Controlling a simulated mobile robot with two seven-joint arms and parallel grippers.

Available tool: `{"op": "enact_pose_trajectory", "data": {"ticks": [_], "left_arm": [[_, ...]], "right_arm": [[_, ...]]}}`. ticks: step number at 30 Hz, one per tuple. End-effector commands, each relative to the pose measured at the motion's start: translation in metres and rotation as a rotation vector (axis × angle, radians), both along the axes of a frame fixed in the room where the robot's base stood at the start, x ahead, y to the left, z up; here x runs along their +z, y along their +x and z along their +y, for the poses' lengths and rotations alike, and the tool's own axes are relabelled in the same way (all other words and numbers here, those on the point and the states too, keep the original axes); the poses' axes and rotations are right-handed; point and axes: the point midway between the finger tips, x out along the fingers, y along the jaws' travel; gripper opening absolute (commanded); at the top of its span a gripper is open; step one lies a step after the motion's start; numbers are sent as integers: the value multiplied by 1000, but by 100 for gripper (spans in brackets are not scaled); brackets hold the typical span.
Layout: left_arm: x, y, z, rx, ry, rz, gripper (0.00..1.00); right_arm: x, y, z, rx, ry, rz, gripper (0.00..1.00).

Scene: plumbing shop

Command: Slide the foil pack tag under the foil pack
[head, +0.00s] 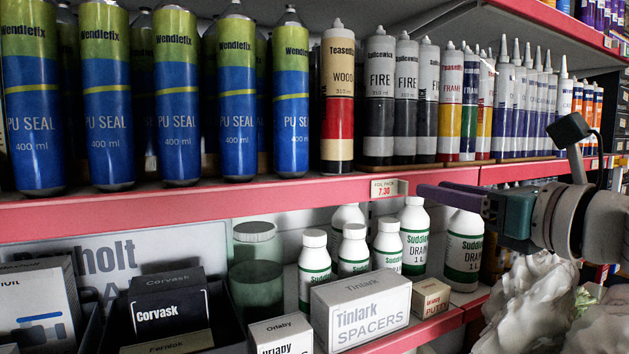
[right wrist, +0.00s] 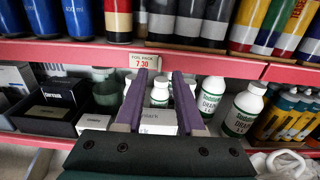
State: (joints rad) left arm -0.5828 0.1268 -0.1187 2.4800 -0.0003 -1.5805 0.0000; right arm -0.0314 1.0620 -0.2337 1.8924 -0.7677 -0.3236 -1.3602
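The foil pack tag (head: 389,188), a small white label with red print reading 7.30, sits on the pink shelf edge below the grey FIRE cartridges. It also shows in the right wrist view (right wrist: 143,60). Blue and green PU SEAL 400 ml tubes (head: 237,100) with pinched tops stand to its left; they look like the foil packs, though I read no such name on them. My right gripper (head: 432,193) has purple fingers, with tips just right of the tag in the head view. In the right wrist view (right wrist: 165,72) the fingers are apart and empty. My left gripper is out of view.
A red-and-cream WOOD cartridge (head: 337,100) stands between the blue tubes and the FIRE cartridges (head: 379,98). The lower shelf holds white drain bottles (head: 414,235), a Tinlark SPACERS box (head: 361,312) and a dark Corvask box (head: 168,310). Space before the rail left of the tag is clear.

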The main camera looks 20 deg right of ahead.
Motion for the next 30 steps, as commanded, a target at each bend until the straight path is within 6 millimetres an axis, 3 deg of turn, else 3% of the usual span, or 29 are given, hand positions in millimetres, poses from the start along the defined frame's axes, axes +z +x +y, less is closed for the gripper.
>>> {"op": "enact_pose_trajectory", "data": {"ticks": [12, 25, 30], "left_arm": [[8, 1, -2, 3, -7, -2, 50], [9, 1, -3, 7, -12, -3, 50], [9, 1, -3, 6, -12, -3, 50]], "right_arm": [[1, 47, 3, -1, 2, -2, 38], [0, 55, 5, 1, 1, 0, 38], [0, 54, 5, 1, 1, 0, 21]]}}
